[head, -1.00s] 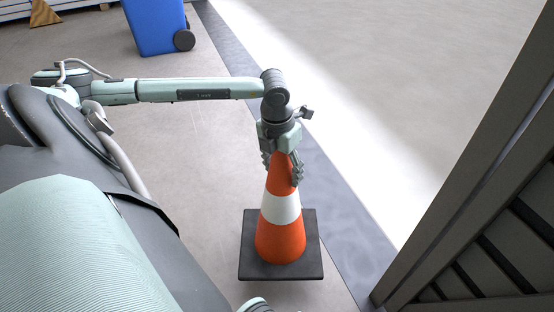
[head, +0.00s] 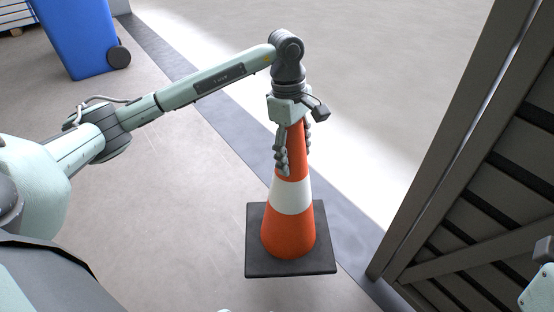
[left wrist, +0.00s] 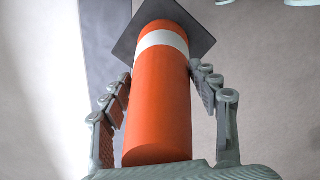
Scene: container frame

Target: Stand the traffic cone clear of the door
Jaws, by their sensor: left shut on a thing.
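The orange traffic cone (head: 289,238) with a white band and a black square base (head: 262,267) is upright in the head view. My left gripper (head: 295,160) points down and is shut on the cone's upper part, a finger on each side. In the left wrist view the cone (left wrist: 160,105) runs between the fingers (left wrist: 165,95), its base beyond. The cone seems just off the floor, but the gap is hard to judge. The grey slatted door (head: 470,200) stands to the right, apart from the cone. My right gripper is not in view.
A blue wheeled bin (head: 80,38) stands at the upper left, with part of a wooden pallet (head: 15,15) beside it. A dark strip (head: 190,85) crosses the floor behind the cone. The concrete floor (head: 175,215) left of the cone is clear.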

